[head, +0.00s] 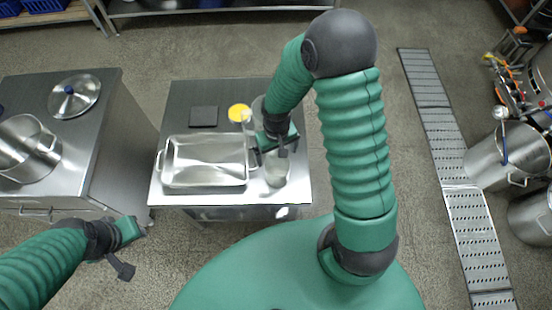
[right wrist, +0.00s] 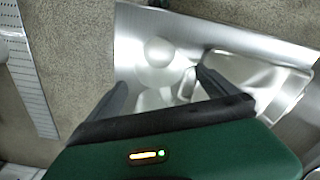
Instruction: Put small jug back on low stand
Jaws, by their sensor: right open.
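The low stand (head: 300,190) is a steel table in the middle of the head view. A small pale metal vessel, which looks like the small jug (head: 277,173), stands upright near its right front edge. It also shows as a blurred round shape in the right wrist view (right wrist: 158,52). My right gripper (head: 278,150) is above and just behind the jug, partly covering it. In the right wrist view its fingers (right wrist: 162,82) are spread, with nothing clearly held between them. My left gripper (head: 125,253) is at the lower left, away from the stand; its jaw opening is unclear.
A steel rectangular pan (head: 205,162) fills the stand's left front, close to the jug. A dark square plate (head: 203,116) and a yellow round item (head: 239,112) lie behind. A cabinet (head: 100,135) with a pot (head: 28,148) and lid (head: 74,96) stands left.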

